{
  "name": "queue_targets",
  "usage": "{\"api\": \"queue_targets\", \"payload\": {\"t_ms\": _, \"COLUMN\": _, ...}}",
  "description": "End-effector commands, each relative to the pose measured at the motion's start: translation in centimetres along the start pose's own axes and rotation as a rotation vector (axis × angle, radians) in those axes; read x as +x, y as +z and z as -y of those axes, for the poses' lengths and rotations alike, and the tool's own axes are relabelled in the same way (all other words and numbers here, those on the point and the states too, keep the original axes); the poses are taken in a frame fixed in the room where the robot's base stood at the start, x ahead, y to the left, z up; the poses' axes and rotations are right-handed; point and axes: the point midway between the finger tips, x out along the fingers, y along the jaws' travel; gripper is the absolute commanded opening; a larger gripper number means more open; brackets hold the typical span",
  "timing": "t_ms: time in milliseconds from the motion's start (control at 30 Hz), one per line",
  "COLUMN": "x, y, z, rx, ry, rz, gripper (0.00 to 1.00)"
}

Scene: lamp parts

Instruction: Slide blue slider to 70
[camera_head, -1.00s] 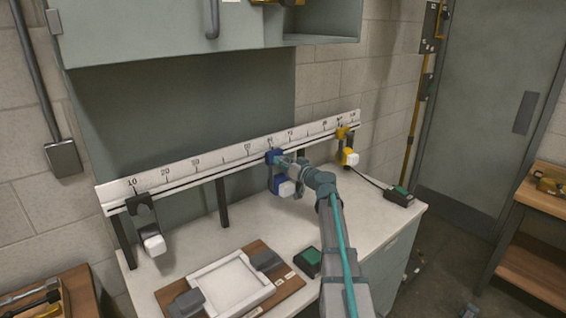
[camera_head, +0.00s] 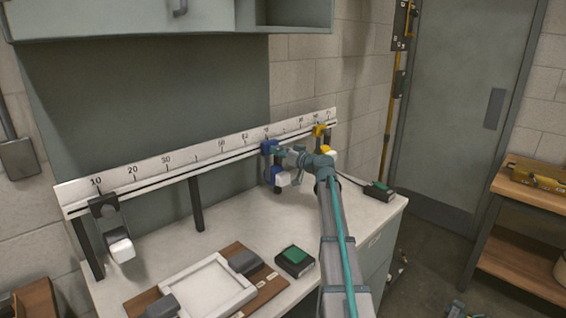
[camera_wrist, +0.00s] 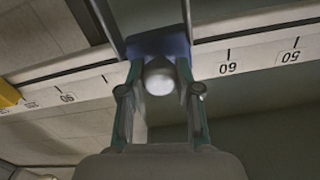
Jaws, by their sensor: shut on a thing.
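The blue slider (camera_head: 268,147) sits on the white scale rail (camera_head: 150,165), with a blue and white lamp part (camera_head: 280,177) hanging below it. In the wrist view the blue slider (camera_wrist: 142,46) covers the scale just beyond the 60 mark, about where 70 falls. The numeral behind it is hidden. The scale reads upside down there, with 50 and 60 to the right. My gripper (camera_wrist: 160,78) is shut, its two fingers either side of the round white knob under the blue body. In the head view my gripper (camera_head: 286,156) reaches the slider from the right.
A yellow slider (camera_head: 319,131) is farther right on the rail, with a gap from the blue one. A black slider (camera_head: 103,206) is near 10.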

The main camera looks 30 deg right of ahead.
Motion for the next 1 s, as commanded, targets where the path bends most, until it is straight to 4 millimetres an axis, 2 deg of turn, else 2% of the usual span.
{"api": "queue_targets", "payload": {"t_ms": 367, "x": 0.4, "y": -0.1, "z": 0.2, "rx": 0.001, "ry": -0.009, "rz": 0.002, "gripper": 0.00}}
{"api": "queue_targets", "payload": {"t_ms": 400, "x": 0.4, "y": -0.1, "z": 0.2, "rx": 0.001, "ry": -0.009, "rz": 0.002, "gripper": 0.34}}
{"api": "queue_targets", "payload": {"t_ms": 533, "x": 0.4, "y": 0.0, "z": 0.2, "rx": 0.001, "ry": -0.009, "rz": 0.003, "gripper": 0.56}}
{"api": "queue_targets", "payload": {"t_ms": 867, "x": 0.3, "y": 0.0, "z": 0.2, "rx": 0.000, "ry": -0.009, "rz": 0.003, "gripper": 0.58}}
{"api": "queue_targets", "payload": {"t_ms": 1000, "x": -0.6, "y": 0.0, "z": 0.3, "rx": 0.000, "ry": -0.008, "rz": 0.003, "gripper": 0.58}}
